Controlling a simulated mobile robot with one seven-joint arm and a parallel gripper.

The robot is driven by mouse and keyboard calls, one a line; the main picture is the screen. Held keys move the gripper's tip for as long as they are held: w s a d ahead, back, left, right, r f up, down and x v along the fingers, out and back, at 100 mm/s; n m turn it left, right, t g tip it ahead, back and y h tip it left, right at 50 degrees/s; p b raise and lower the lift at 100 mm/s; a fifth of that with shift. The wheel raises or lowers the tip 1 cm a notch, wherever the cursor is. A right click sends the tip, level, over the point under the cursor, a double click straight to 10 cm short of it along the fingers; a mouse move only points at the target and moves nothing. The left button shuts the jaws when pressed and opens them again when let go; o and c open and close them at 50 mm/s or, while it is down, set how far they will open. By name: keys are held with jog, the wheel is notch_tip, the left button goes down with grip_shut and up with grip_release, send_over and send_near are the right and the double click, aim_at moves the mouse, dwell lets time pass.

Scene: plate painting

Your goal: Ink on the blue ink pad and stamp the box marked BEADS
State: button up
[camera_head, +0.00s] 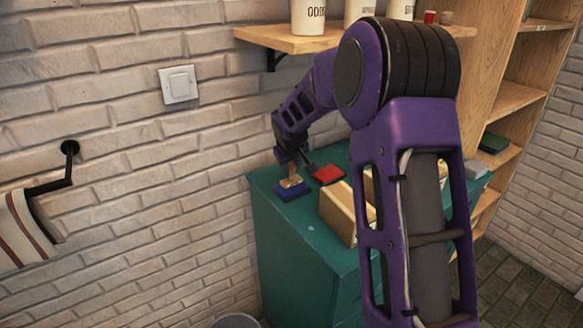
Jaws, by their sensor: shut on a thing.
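My gripper (292,168) is at the back left of the green cabinet top, pointing down and shut on a small wooden stamp (291,183). The stamp is at the blue ink pad (284,194), low over it or touching it; I cannot tell which. Light wooden boxes (339,214) stand to the right, partly hidden behind my arm. No lettering on them is readable, so I cannot tell which is marked BEADS.
A red ink pad (328,174) lies just right of my gripper. The green cabinet (290,243) has a clear front left corner. A wall shelf (285,42) with canisters hangs above, and a tall wooden shelf unit (513,97) stands at the right.

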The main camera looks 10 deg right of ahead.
jog(key=shift+s+f+b, duration=0.1)
jog(key=shift+f+b, duration=0.45)
jog(key=shift+f, duration=0.15)
dwell(1.4)
jog(key=shift+r+p, duration=2.5)
jog(key=shift+r, duration=1.2)
jog(key=shift+d, duration=0.15)
